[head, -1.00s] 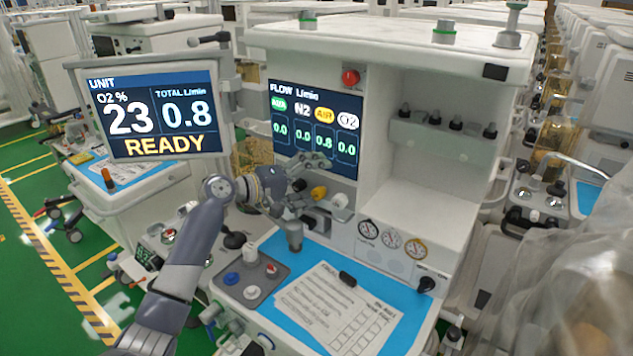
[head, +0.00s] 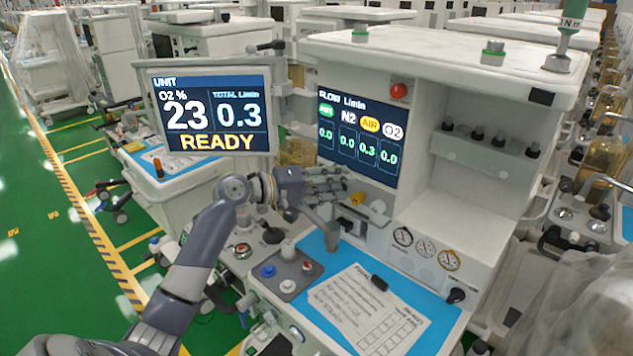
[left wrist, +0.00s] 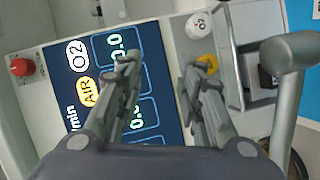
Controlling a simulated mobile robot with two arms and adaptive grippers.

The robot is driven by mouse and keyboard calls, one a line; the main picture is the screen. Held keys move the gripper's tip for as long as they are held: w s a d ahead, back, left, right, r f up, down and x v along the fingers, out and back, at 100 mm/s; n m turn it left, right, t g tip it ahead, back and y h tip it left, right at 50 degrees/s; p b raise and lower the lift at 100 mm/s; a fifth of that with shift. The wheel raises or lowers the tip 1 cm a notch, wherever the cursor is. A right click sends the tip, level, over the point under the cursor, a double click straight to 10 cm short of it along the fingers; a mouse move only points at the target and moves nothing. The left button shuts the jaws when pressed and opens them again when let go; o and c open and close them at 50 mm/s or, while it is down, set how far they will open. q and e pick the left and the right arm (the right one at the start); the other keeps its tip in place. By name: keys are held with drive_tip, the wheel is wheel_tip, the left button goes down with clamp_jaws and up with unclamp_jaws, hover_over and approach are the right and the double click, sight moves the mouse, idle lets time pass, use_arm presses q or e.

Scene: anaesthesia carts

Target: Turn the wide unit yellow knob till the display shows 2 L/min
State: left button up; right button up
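The yellow knob (head: 355,201) sits on the front of the white unit, just below the flow display (head: 358,140). In the left wrist view the yellow knob (left wrist: 208,62) is partly behind one finger, beside a white O2 knob (left wrist: 199,24). The flow display reads 0.3 under the yellow AIR label and 0.0 in the other columns. The UNIT screen (head: 210,113) reads O2 23%, total 0.3 L/min, READY. My left gripper (head: 338,184) is at the knob, fingers spread apart with nothing between them; I cannot tell whether one touches the knob. My right gripper is out of view.
A grey post (head: 331,235) stands just under the left gripper. The blue worktop (head: 432,305) holds a paper sheet (head: 365,310) and a grey tray of small knobs (head: 284,285). A red button (head: 399,91) is above the display. Gauges (head: 425,247) are at the right.

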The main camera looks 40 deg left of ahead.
use_arm(q)
drive_tip(key=shift+s+a+r+p, duration=0.3)
drive_tip(key=shift+s+r, duration=0.05)
drive_tip(key=shift+s, duration=0.55)
drive_tip(key=shift+s+a+r+p, duration=0.25)
drive_tip(key=shift+s+r, duration=0.05)
drive_tip(key=shift+s, duration=0.55)
drive_tip(key=shift+s+a+r+p, duration=0.3)
drive_tip(key=shift+s+r, duration=0.05)
drive_tip(key=shift+s, duration=0.55)
drive_tip(key=shift+f, duration=0.1)
